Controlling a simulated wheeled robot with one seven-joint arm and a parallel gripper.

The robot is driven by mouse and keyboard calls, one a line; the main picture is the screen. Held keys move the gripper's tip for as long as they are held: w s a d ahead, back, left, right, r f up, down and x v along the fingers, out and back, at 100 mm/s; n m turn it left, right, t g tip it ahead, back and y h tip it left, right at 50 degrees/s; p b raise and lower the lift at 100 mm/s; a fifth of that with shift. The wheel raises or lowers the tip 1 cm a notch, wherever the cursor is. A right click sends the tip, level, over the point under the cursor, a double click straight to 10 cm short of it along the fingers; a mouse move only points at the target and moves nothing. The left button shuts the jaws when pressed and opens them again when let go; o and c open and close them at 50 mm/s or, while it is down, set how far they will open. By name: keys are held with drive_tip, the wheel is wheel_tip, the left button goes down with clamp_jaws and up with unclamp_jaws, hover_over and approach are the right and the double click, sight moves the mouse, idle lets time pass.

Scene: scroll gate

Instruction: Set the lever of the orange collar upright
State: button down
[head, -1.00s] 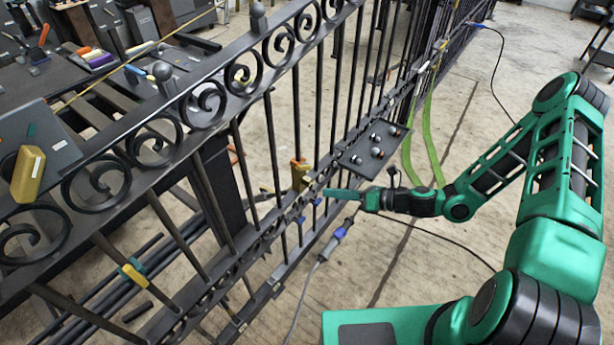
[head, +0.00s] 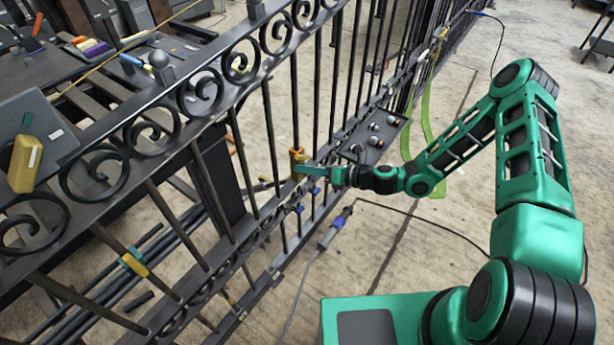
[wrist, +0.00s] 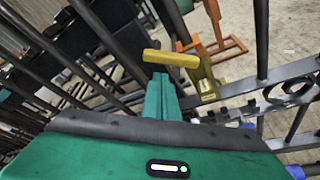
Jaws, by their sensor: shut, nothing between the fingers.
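The orange collar (head: 299,159) sits low on an upright bar of the dark gate, near the middle of the head view. In the wrist view its brass-coloured body (wrist: 208,88) is just right of my fingers. A yellow lever (wrist: 172,58) sticks out leftward from it, lying nearly level rather than upright. My gripper (head: 308,170) is at the collar in the head view and partly covers its lower side. In the wrist view my green fingers (wrist: 160,82) are shut and empty, with their tips just below the lever. I cannot tell whether they touch it.
The gate's scrolled top rail (head: 185,97) and bars stand close around the collar. A dark panel with knobs (head: 378,135) is right of it. A blue cable connector (head: 330,236) lies below. Open floor (head: 440,255) is on the right.

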drive_tip(key=shift+w+d+r, duration=0.3)
drive_tip(key=shift+w+r, duration=0.05)
drive_tip(key=shift+r, duration=0.3)
drive_tip(key=shift+a, duration=0.1)
